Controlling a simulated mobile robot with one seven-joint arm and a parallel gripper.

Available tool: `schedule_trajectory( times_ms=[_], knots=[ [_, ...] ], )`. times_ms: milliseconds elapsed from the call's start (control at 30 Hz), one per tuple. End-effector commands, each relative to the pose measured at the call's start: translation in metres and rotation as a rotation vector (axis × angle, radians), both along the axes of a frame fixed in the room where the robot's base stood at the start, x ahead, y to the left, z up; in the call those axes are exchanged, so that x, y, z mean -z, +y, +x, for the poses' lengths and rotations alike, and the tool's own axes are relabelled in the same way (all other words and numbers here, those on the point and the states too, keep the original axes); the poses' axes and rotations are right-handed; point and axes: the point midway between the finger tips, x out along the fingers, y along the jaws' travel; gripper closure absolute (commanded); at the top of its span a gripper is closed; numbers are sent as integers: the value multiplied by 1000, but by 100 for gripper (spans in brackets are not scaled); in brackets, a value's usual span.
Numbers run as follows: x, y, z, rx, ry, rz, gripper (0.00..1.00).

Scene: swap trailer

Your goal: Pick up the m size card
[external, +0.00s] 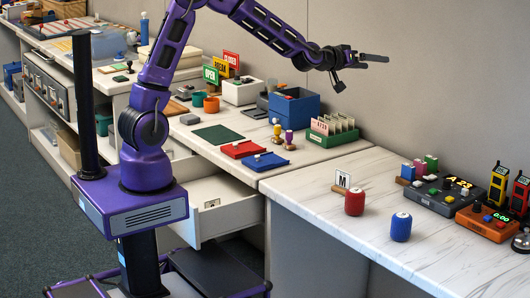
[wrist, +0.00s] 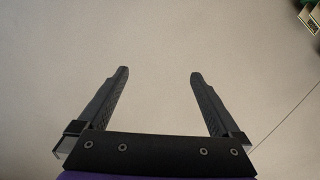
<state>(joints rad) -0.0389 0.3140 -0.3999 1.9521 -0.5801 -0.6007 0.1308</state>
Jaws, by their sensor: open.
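The M size card (external: 342,181) is a small white card with a black M. It stands upright on the right-hand counter, just behind and left of a red can. My gripper (external: 387,60) is up in the air near the back wall, well above the counter and the card. In the wrist view my gripper (wrist: 158,75) shows two black fingers spread wide apart with nothing between them. The card is not in the wrist view.
The red can (external: 354,202) and a blue can (external: 401,227) stand near the card. A green card holder (external: 331,138) and a blue bin (external: 294,117) are at the back. An open drawer (external: 215,208) juts out. The right counter's front is clear.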

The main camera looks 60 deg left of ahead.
Motion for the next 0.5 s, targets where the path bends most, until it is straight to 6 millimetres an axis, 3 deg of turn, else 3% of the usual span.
schedule_trajectory(
  times_ms=[33, 200, 500],
  knots=[
    [30, -19, -10, 17, 47, 0, 0],
    [112, -53, -46, 31, 170, 18, 0],
    [220, -78, -127, 24, 316, 130, 0]
  ],
)
